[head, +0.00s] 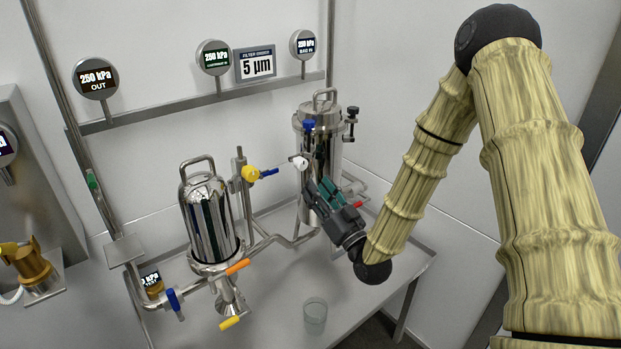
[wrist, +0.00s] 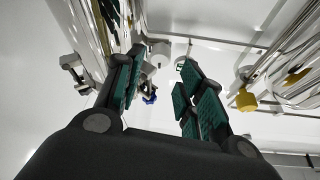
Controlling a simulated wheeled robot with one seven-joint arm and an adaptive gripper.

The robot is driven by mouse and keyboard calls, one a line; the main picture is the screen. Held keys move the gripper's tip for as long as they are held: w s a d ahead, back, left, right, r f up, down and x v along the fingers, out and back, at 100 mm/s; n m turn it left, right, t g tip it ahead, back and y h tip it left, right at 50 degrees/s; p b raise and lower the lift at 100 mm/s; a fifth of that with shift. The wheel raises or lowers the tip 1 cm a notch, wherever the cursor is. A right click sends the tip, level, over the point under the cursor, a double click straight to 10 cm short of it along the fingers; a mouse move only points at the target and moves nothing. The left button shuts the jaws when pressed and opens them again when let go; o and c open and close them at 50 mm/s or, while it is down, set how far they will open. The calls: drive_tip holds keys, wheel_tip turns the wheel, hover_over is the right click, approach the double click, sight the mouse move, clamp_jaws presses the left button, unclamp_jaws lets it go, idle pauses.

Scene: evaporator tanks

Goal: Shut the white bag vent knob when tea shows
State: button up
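The white knob (head: 299,162) sits on the front of the rear steel bag filter housing (head: 322,125), at its left side. My gripper (head: 316,172) is just right of and below the knob, with its fingers pointing up toward it. In the wrist view the gripper (wrist: 162,64) is open. A pale cylindrical knob (wrist: 160,50), apparently the white one, shows beyond and between the fingertips, nearer the left finger. I cannot tell whether a finger touches it. I see no tea at the knob.
A yellow knob (head: 250,173) with a blue handle is left of the white knob. A front steel housing (head: 209,215), orange handle (head: 238,266) and clear glass (head: 315,312) are on the steel table (head: 372,290). Gauges (head: 214,58) on the rail read 250 kPa.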

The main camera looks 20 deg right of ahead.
drive_tip(key=shift+v, duration=2.55)
